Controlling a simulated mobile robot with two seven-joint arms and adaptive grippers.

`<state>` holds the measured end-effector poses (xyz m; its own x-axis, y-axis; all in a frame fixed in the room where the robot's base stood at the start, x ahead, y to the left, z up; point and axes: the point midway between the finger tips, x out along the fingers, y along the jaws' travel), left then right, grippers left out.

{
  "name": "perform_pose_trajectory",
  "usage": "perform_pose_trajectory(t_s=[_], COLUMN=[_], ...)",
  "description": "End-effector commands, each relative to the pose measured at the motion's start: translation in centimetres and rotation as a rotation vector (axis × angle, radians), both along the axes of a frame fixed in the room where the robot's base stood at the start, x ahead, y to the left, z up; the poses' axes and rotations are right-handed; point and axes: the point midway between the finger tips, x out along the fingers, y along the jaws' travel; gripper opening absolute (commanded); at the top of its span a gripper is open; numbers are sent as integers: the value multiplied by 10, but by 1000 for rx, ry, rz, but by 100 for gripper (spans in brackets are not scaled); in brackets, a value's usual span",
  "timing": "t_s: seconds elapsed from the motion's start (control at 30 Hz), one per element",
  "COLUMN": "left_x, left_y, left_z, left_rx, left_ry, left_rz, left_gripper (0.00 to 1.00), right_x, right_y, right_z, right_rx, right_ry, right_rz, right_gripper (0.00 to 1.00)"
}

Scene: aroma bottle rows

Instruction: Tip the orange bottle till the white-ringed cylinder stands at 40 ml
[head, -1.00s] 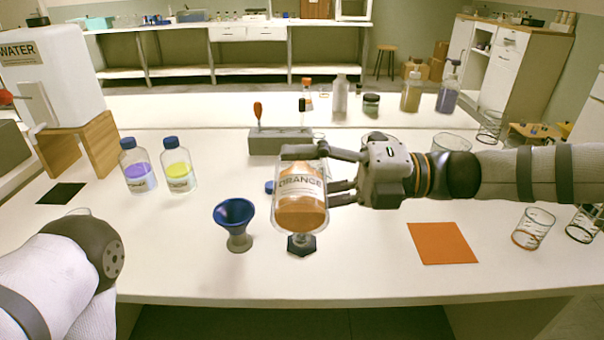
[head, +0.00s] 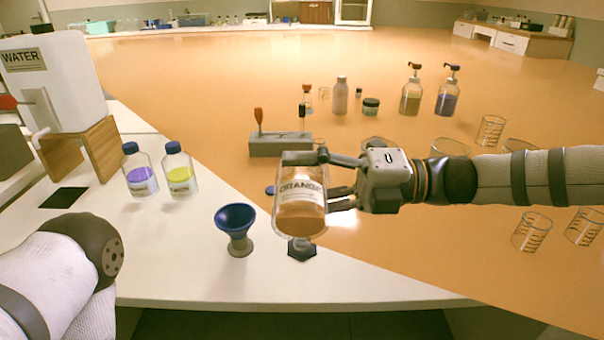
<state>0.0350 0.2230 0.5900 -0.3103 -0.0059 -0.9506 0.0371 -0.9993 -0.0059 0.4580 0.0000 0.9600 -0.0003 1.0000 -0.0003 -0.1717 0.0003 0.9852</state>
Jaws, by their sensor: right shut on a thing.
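My right gripper (head: 340,180) is shut on the orange bottle (head: 300,186), a clear bottle labelled ORANGE with orange liquid in its lower part. It holds the bottle above the table, with the label nearly level. Below the bottle shows a dark hexagonal foot (head: 302,250), seemingly of a cylinder. The rest of that cylinder is hidden behind the bottle; I cannot see its white ring, scale or level. My left gripper is out of view; only part of my left arm shows at the lower left.
A blue funnel (head: 236,228) on a grey stand is left of the bottle. Purple (head: 139,175) and yellow (head: 180,175) bottles stand farther left. A grey rack (head: 280,145) is behind. Glass beakers (head: 531,232) stand at right. A flat orange expanse (head: 400,270) covers the table's right and back.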

Motion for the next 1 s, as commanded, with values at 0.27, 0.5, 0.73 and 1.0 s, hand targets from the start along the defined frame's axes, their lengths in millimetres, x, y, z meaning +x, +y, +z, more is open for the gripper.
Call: perform_pose_trajectory(t_s=[0.27,0.5,0.73,1.0], left_x=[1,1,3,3], left_y=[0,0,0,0], left_z=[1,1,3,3], left_rx=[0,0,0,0], left_ry=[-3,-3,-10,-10], left_rz=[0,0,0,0], left_gripper=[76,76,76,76], right_x=[0,0,0,0], right_y=[0,0,0,0], right_z=[2,2,2,1], right_rx=[2,2,3,3], right_ry=[6,7,28,37], right_rz=[0,0,0,0], right_gripper=[14,14,14,14])
